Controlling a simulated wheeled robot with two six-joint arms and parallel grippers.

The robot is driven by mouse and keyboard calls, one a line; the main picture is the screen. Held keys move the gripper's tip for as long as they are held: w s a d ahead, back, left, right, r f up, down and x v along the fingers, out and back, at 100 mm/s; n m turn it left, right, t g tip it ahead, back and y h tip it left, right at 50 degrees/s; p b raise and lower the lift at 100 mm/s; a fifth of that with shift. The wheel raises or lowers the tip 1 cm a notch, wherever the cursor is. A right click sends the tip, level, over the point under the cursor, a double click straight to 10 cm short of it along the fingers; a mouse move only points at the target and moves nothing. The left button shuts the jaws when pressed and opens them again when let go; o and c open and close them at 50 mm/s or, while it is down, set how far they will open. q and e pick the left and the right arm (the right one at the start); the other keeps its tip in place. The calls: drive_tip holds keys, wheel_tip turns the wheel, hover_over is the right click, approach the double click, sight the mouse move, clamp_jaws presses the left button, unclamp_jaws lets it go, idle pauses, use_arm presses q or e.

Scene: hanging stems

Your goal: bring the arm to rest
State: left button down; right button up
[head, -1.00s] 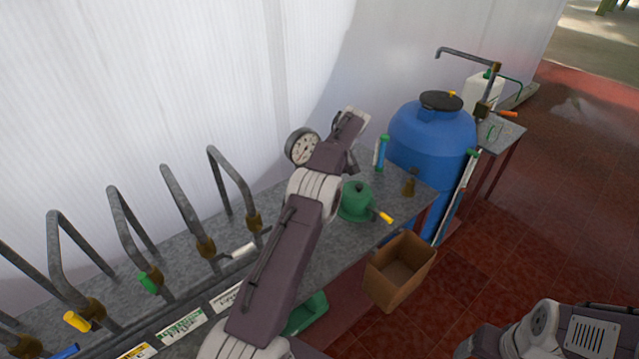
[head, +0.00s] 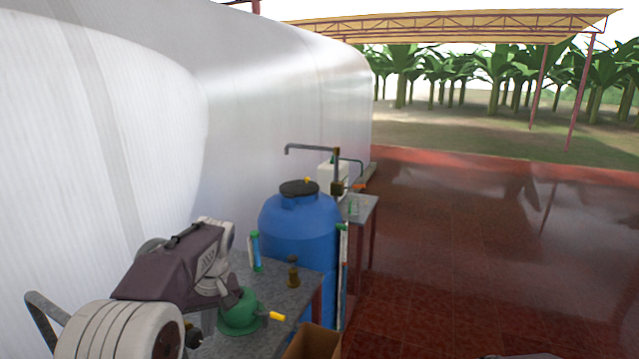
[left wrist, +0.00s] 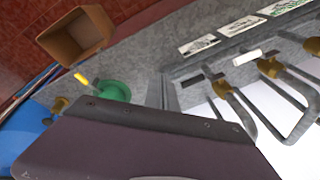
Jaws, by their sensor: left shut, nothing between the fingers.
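My left arm (head: 175,265) reaches in from the lower left of the head view, bent above the grey bench (head: 293,273). Its fingertips are hard to make out there. In the left wrist view my left gripper (left wrist: 163,92) shows narrow grey fingers, shut and empty, over the bench. They are apart from the green round object (left wrist: 114,91) with a yellow handle, which also stands on the bench in the head view (head: 238,318). My right gripper is not in view.
A blue tank (head: 300,230) stands behind the bench. A cardboard box (head: 313,343) is at the bench's front; it also shows in the wrist view (left wrist: 75,37). Bent grey pipes (left wrist: 240,115) with brass fittings line the bench. The red tiled floor (head: 470,260) at right is clear.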

use_arm(q)
drive_tip(key=s+d+f+m+h+b, duration=0.1)
drive_tip(key=s+d+f+m, duration=0.1)
drive_tip(key=s+f, duration=0.6)
drive_tip(key=s+d+f+m+h+b, duration=0.1)
drive_tip(key=s+d+f+m, duration=0.2)
drive_tip(key=s+d+f, duration=0.2)
drive_tip(key=s+f, duration=0.3)
drive_tip(key=s, duration=0.3)
drive_tip(key=shift+f+m+t+h, duration=0.3)
drive_tip(key=shift+f+h, duration=0.05)
drive_tip(key=shift+h, duration=0.05)
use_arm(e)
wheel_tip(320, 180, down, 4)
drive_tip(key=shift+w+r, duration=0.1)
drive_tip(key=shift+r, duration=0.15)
use_arm(q)
drive_tip(key=shift+s+a, duration=0.1)
drive_tip(key=shift+s, duration=0.05)
